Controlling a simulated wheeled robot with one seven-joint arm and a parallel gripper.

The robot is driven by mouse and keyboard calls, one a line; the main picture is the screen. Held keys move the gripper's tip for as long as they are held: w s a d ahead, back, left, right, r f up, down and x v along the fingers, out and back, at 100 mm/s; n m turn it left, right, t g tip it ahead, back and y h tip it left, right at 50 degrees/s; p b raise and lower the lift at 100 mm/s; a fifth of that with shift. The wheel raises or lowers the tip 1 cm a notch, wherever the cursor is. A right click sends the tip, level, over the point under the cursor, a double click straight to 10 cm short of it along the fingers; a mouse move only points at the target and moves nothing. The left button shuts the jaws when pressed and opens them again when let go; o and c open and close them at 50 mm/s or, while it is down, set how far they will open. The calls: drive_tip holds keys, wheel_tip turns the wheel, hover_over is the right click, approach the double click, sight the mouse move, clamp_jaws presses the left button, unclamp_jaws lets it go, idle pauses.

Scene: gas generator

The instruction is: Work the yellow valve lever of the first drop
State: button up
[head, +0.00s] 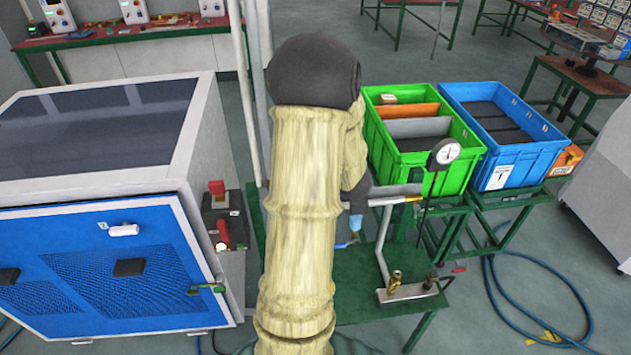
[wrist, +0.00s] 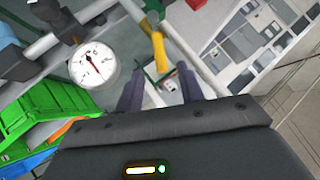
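The yellow valve lever (wrist: 158,48) shows in the upper middle of the wrist view, next to a grey pipe. My gripper (wrist: 160,80) has its two dark fingers apart, with the lever's lower end near the gap between the fingertips. I cannot tell whether a finger touches it. No object is held. In the head view my arm covers the middle, and my gripper's fingertips are hidden behind it. A small yellow piece (head: 411,198) shows on the pipe right of my arm; I cannot tell whether it is the same lever.
A round gauge (head: 445,152) stands beside the pipes; it also shows in the wrist view (wrist: 93,64). A green crate (head: 457,172) and a blue crate (head: 520,160) stand behind. A blue-fronted cabinet (head: 110,275) is at left. A blue hose (head: 530,330) lies on the floor.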

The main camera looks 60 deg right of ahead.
drive_tip(key=v, duration=0.7)
drive_tip(key=shift+s+r, duration=0.2)
drive_tip(key=shift+c, duration=0.2)
